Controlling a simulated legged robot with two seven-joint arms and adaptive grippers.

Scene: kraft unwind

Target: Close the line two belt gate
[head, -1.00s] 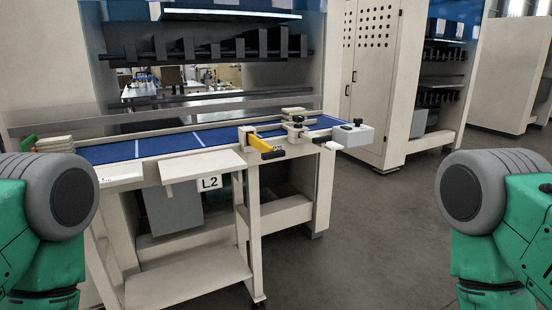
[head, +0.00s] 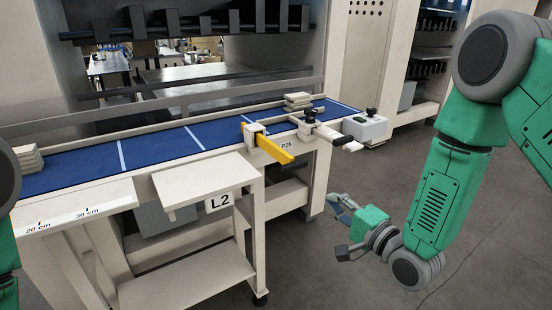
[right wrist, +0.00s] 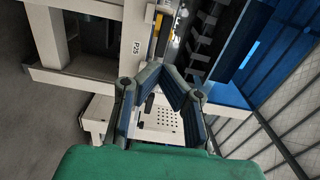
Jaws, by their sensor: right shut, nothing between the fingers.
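The line two belt (head: 150,150) is a blue conveyor in a cream frame with an L2 sign (head: 219,202). Its yellow gate bar (head: 270,146) is joined to a pale bracket at the belt's front edge and juts out toward me and to the right, not across the belt. My right gripper (head: 337,203) is low, right of the bench and below the bar, apart from it. It is shut and empty; its blue-grey fingers also show in the right wrist view (right wrist: 165,92). There, a small yellow part (right wrist: 158,22) shows near the P25 label. My left gripper is out of view.
A clamp with black knobs (head: 310,116) and a grey-white box (head: 366,127) stand at the belt's right end. Cream stacks (head: 297,101) lie on the belt. A ruler shelf (head: 75,212) and a cart shelf (head: 205,183) jut out in front. The right floor is open.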

